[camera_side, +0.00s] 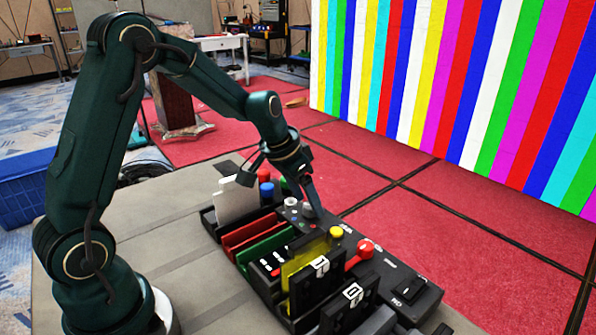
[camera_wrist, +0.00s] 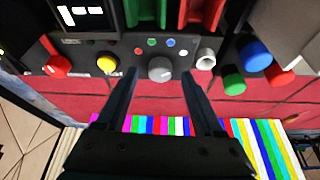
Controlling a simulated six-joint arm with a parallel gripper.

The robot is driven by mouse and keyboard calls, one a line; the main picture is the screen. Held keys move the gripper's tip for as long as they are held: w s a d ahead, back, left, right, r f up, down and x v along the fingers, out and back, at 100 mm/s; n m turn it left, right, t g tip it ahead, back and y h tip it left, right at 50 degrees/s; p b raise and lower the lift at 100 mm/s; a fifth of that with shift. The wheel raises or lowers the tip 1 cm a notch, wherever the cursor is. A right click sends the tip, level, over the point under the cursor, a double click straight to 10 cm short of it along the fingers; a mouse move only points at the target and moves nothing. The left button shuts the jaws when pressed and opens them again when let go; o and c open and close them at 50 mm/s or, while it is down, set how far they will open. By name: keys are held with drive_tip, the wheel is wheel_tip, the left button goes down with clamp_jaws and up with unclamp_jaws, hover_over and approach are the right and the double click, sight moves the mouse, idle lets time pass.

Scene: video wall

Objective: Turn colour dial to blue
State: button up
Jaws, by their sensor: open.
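The colour dial (camera_wrist: 160,69) is a round grey knob on the dark control panel. Small red, green, blue and white dots sit in an arc beside it in the wrist view. Which dot it points to is too small to tell. My gripper (camera_wrist: 159,76) is open, with one fingertip on each side of the dial in that view. In the side view my gripper (camera_side: 313,200) reaches down to the panel at the dial (camera_side: 308,211), which it partly hides. Whether the fingers touch the dial I cannot tell.
A white knob (camera_wrist: 206,60) stands close to the right finger. Blue (camera_wrist: 256,54), green (camera_wrist: 233,83) and red knobs stand farther right; a yellow knob (camera_wrist: 107,64) and red lever (camera_wrist: 58,66) are left. The video wall (camera_side: 450,90) shows multicoloured stripes.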

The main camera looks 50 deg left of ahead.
drive_tip(key=shift+w+f, duration=0.2)
drive_tip(key=shift+f, duration=0.35)
clamp_jaws()
drive_tip(key=shift+n, duration=0.3)
drive_tip(key=n, duration=0.1)
drive_tip(key=n+y, duration=0.1)
drive_tip(key=n, duration=0.1)
drive_tip(key=shift+d+y, duration=0.2)
drive_tip(key=shift+y, duration=0.1)
drive_tip(key=shift+n+g+y, duration=0.4)
drive_tip(key=shift+n+y, duration=0.3)
drive_tip(key=shift+n, duration=1.3)
